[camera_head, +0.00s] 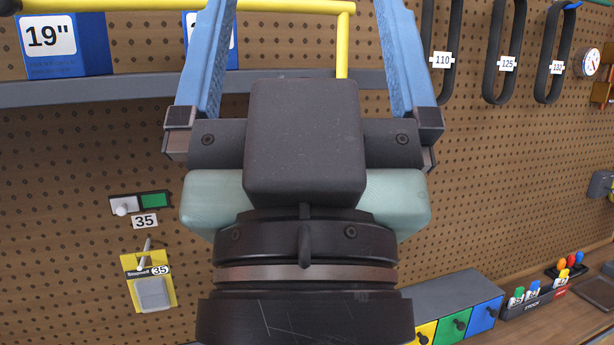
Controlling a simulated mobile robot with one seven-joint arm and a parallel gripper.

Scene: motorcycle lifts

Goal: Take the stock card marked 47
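A dark rack lettered STOCK (534,305) stands on the bench at the lower right. The numbers on the blue and yellow cards are too small to read surely. I cannot make out a card marked 47. The rack is far to the gripper's lower right.
A yellow rail (290,6) and a grey shelf edge (120,89) cross behind the fingers. A yellow pack marked 35 (150,290) hangs on the pegboard (60,220). Black belts (507,40) hang at upper right. Coloured drawers (452,325) stand left of the rack.

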